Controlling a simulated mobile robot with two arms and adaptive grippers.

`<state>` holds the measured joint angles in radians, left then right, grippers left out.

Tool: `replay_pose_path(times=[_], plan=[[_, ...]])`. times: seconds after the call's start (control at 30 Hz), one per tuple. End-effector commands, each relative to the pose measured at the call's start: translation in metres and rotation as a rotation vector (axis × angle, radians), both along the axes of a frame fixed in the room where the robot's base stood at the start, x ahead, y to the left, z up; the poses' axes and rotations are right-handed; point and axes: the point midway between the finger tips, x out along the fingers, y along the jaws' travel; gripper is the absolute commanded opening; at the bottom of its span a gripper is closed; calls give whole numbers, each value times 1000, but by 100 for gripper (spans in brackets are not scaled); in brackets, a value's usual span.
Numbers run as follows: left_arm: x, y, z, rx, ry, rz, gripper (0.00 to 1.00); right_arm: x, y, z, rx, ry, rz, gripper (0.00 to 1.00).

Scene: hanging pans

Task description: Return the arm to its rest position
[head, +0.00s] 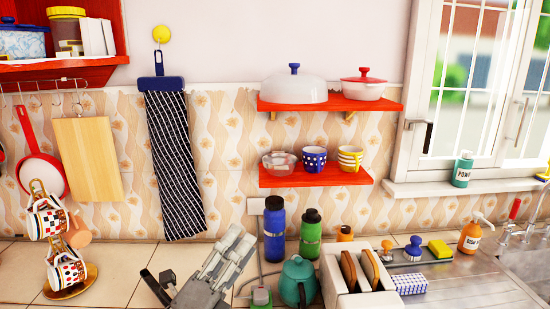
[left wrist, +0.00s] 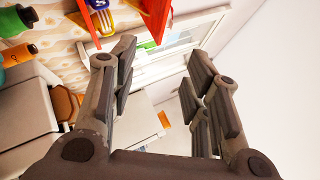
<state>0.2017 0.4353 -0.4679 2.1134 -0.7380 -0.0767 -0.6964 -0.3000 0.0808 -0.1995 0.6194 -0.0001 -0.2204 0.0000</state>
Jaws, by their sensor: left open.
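My left gripper (head: 224,262) is low in the head view, over the counter, with its grey fingers pointing up. The left wrist view shows its two fingers (left wrist: 160,75) spread apart with nothing held between them. Most of my left arm is below the picture edge. A red pan (head: 41,172) with a pale inside hangs on the rail at the left, well apart from the gripper. My right gripper is not in view.
A mug stand (head: 70,291) is left of the gripper. A blue bottle (head: 274,232), a green bottle (head: 310,236), a teal teapot (head: 297,281) and a toaster (head: 335,275) stand close on its right. Red shelves (head: 315,180) hang above.

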Motion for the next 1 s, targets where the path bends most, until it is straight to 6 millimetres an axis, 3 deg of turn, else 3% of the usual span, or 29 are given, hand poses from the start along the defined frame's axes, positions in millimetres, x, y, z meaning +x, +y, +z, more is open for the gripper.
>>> replay_pose_path(times=[0.17, 0.27, 0.37, 0.47, 0.6, 0.7, 0.9, 0.97, 1.0], plan=[[7, 58, -63, -365, 402, 162, 43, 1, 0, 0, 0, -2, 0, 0], [-2, 87, -110, -558, 624, 262, 43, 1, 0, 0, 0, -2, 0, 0], [-22, 110, -162, -743, 843, 372, 43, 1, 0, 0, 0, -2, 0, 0], [-56, 128, -214, -916, 1057, 495, 43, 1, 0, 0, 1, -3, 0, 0], [-118, 140, -275, -1125, 1328, 676, 43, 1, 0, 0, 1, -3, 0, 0], [-162, 142, -305, -1236, 1481, 798, 43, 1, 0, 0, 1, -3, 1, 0], [-245, 139, -339, -1389, 1724, 1022, 43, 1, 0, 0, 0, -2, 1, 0], [-269, 137, -345, -1424, 1786, 1088, 43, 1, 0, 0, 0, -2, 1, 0], [-270, 136, -357, -1429, 1799, 1105, 43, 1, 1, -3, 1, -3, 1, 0]])
